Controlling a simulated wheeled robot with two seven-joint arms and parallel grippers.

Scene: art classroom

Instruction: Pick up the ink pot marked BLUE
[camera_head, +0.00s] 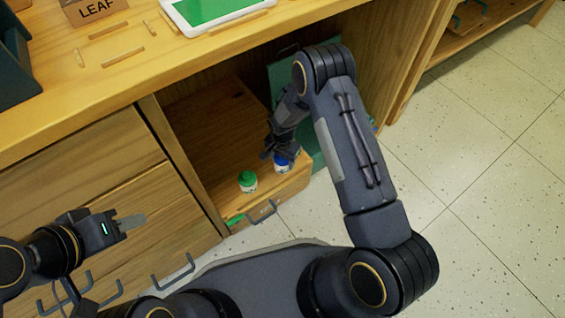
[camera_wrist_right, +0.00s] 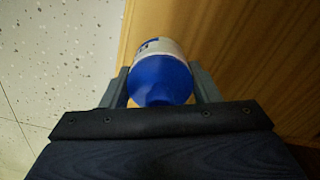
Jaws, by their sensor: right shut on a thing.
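The ink pot with a blue cap and white label (camera_head: 282,164) is on or just above the wooden shelf surface inside the desk opening; I cannot tell which. My right gripper (camera_head: 276,150) is shut on it, with a finger on each side of it in the right wrist view (camera_wrist_right: 160,80). The label's lettering is too small to read. A green-capped pot (camera_head: 248,181) stands upright on the same shelf, to the left. My left gripper (camera_head: 125,224) is in front of the drawers, away from the pots; its fingers are too edge-on to judge.
The desk top (camera_head: 120,75) is above the opening, with a LEAF sign (camera_head: 92,8) and a tablet with a green screen (camera_head: 210,10). Drawers with handles (camera_head: 90,190) are at the left. Tiled floor (camera_head: 460,190) is clear at the right.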

